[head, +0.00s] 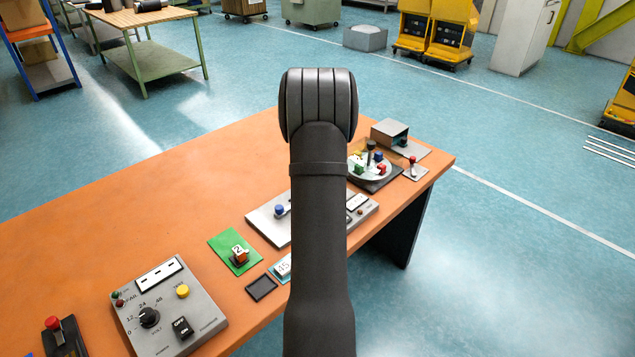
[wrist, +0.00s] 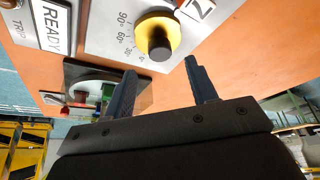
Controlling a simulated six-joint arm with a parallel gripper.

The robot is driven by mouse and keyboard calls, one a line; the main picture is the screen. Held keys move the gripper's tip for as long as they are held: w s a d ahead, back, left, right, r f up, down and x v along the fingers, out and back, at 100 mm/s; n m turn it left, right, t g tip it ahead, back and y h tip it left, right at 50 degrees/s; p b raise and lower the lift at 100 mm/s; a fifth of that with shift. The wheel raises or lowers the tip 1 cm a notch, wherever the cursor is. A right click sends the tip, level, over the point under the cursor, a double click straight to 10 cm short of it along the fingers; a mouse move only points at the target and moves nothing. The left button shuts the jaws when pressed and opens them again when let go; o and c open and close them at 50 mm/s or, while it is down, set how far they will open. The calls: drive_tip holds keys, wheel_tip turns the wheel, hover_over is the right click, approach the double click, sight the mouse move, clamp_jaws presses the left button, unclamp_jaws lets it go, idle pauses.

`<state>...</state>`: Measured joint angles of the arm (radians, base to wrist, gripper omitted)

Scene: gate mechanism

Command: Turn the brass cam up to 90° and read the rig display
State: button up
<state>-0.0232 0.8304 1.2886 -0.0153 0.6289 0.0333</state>
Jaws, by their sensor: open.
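The brass cam (wrist: 147,27) is a yellow disc with a dark round knob (wrist: 159,44) on a pale plate in the wrist view. Printed marks 90°, 60° and 30° run along its left side; I cannot make out a pointer. My gripper (wrist: 160,68) is open, its two dark fingers below and on either side of the knob in the picture, with nothing between them. The rig display (wrist: 51,27) at the upper left reads READY, beside a TRIP label. In the head view my arm hides the cam and gripper; the pale plate (head: 266,220) shows partly.
A turntable (head: 370,170) with coloured pieces, a small grey box (head: 391,133) and a red-knobbed lever (head: 412,165) stand farther along the orange table (head: 130,225). A green card (head: 228,257) and a grey control panel (head: 190,295) are nearer. The table's left part is clear.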

drive_tip(key=x, duration=0.6)
drive_tip(key=c, duration=1)
